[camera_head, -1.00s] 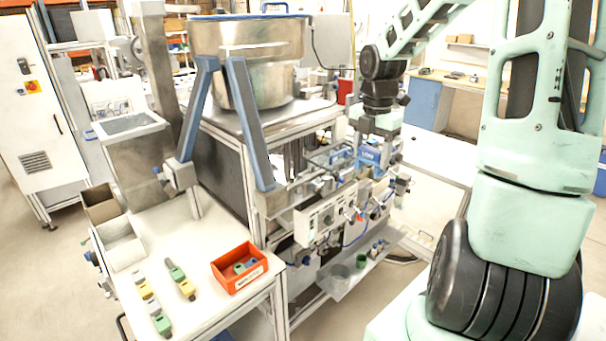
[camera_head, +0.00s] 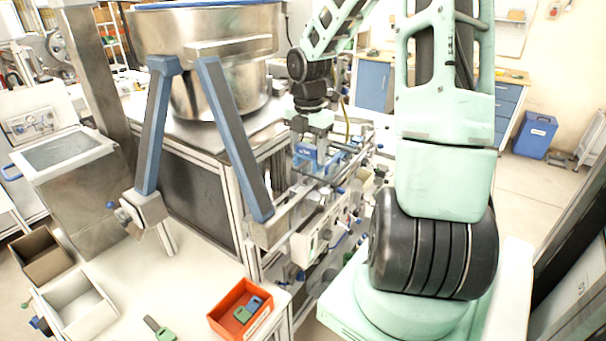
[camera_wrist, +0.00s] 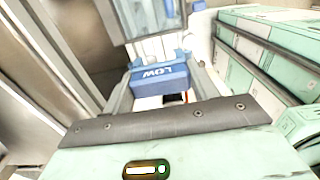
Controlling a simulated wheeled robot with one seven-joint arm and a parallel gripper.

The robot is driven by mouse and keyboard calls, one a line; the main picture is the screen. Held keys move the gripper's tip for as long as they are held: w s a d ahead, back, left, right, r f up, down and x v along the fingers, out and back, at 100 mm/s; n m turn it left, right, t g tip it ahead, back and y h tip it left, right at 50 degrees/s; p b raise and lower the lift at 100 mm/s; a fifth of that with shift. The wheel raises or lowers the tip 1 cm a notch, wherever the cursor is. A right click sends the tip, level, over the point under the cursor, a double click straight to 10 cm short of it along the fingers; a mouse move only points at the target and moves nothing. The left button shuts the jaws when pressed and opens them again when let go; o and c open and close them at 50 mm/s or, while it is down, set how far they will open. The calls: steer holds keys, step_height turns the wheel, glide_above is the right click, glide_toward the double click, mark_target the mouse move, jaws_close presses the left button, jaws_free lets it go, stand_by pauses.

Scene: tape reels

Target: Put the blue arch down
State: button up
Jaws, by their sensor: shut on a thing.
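The blue arch (camera_head: 310,160) shows in the head view at the lower end of my arm, over the machine. In the wrist view it is a blue block with the word LOW (camera_wrist: 158,77), lying between the fingers. My gripper (camera_head: 312,148) points downward and is shut on the arch. The fingers partly cover the arch in the head view. I cannot tell whether its underside touches anything.
The machine frame (camera_head: 262,226), with fittings and a blue brace, stands below and left of my gripper. A metal bowl (camera_head: 215,90) sits behind it.

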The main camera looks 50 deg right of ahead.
mark_target(308, 146)
steer(key=shift+f+p, duration=0.35)
steer(key=shift+f, duration=2.75)
steer(key=shift+f, duration=0.2)
steer(key=shift+f, duration=0.35)
steer(key=shift+f, duration=0.1)
steer(key=o, duration=1.1)
step_height(308, 146, up, 13)
steer(key=shift+r+b, duration=0.15)
steer(key=shift+b, duration=0.85)
